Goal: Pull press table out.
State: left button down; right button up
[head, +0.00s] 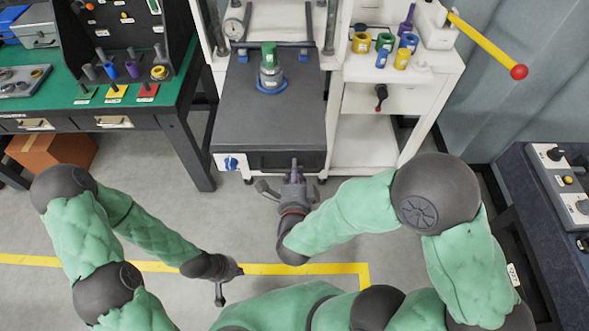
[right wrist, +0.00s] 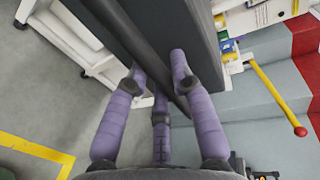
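My right gripper (head: 294,172) is at the right part of the handle. In the right wrist view its purple fingers (right wrist: 158,68) lie on either side of a dark bar (right wrist: 150,55); whether they press on it I cannot tell. A part with a green top and blue base (head: 270,70) stands upright on the table. My left gripper (head: 228,282) is low above the floor, apart from everything.
A green-topped workbench (head: 180,75) stands at the left. A white shelf cart (head: 455,62) with coloured parts and a yellow lever (head: 485,42) stands at the right. A dark console (head: 545,165) is at the far right. The floor before the table is clear, with a yellow line (head: 300,268).

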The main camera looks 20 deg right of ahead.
jog(key=o, duration=0.4)
jog(key=shift+s+f, duration=0.15)
jog(key=shift+s, duration=0.15)
jog(key=shift+a, duration=0.1)
jog(key=shift+v, duration=5.9)
